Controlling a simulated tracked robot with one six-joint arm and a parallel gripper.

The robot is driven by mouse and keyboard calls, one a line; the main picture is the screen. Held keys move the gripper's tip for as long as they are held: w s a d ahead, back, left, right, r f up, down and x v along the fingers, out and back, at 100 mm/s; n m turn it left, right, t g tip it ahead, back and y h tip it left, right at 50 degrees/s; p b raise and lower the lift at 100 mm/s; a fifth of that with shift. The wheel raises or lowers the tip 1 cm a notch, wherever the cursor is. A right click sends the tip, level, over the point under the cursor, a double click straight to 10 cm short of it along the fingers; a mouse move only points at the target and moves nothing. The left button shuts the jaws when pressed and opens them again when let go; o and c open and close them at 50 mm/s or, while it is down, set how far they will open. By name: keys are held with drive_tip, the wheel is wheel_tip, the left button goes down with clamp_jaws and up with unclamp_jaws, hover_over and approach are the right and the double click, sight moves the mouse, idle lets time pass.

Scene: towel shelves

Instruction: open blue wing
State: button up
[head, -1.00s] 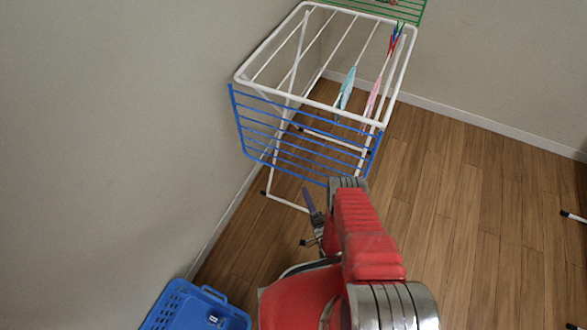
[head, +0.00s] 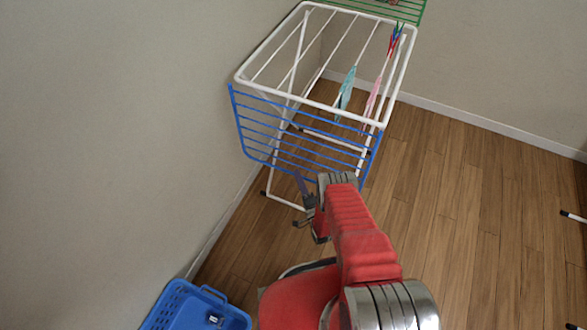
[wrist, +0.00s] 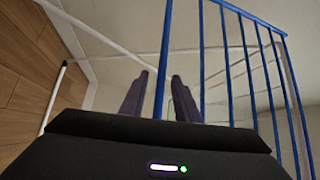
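The blue wing (head: 262,150) hangs down from the near end of the white drying rack (head: 262,90), its bars running across it. In the head view, my gripper (head: 301,184) is at the wing's lower edge, partly hidden behind my arm. In the wrist view, my gripper (wrist: 160,98) is open, its two dark fingers apart. A blue bar of the wing (wrist: 163,60) shows in the gap between the fingers, and more bars stand to the right. I cannot tell whether the fingers touch the bar.
A light blue cloth (head: 346,88), a pink cloth (head: 371,98) and coloured pegs (head: 394,38) hang on the rack. A green wing (head: 400,10) is at its far end. A blue basket (head: 190,308) stands at lower left, near the wall. The wooden floor at right is mostly clear.

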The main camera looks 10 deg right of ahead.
drive_tip(key=x, duration=0.5)
drive_tip(key=shift+w, duration=0.3)
clamp_jaws()
idle(0.4)
drive_tip(key=shift+s+a+f, duration=0.1)
drive_tip(key=shift+s+a, duration=0.05)
drive_tip(key=shift+a, duration=0.05)
